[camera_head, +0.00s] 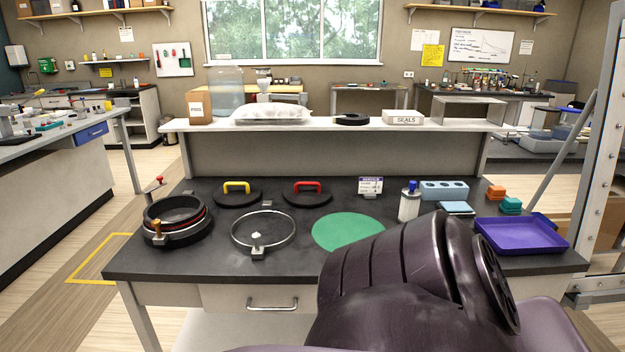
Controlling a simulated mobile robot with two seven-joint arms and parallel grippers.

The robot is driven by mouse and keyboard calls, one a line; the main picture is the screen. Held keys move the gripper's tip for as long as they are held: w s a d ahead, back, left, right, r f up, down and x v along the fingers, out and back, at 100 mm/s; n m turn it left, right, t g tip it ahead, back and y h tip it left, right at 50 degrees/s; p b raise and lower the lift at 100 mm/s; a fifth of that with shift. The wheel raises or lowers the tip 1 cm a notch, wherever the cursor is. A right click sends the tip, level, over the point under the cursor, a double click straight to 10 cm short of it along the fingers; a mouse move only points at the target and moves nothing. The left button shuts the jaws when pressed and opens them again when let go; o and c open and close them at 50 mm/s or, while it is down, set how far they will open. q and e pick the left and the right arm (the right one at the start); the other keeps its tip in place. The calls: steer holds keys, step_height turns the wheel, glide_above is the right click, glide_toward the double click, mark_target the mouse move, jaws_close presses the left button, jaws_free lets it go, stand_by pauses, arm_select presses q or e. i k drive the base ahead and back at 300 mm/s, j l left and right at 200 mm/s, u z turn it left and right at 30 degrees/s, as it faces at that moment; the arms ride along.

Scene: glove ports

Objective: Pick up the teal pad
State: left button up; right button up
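A small teal pad (511,204), seemingly a stack of pads, sits on the dark table (190,272) at the right. It lies just behind the purple tray (520,236) and in front of a similar orange pad (496,192). Nothing holds or touches it from above. One of my dark arms fills the lower right foreground and hides part of the table's front edge and of the green round mat (345,231). No fingertips of either gripper show.
A white bottle with a blue top (409,202), a blue-grey block with holes (444,190) and folded cloths (456,208) stand left of the pad. Lids with yellow (237,188) and red handles (307,187), a metal ring (263,230) and a black port ring (177,220) lie further left.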

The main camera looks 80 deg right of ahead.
mark_target(509, 205)
steer(key=z, duration=3.75)
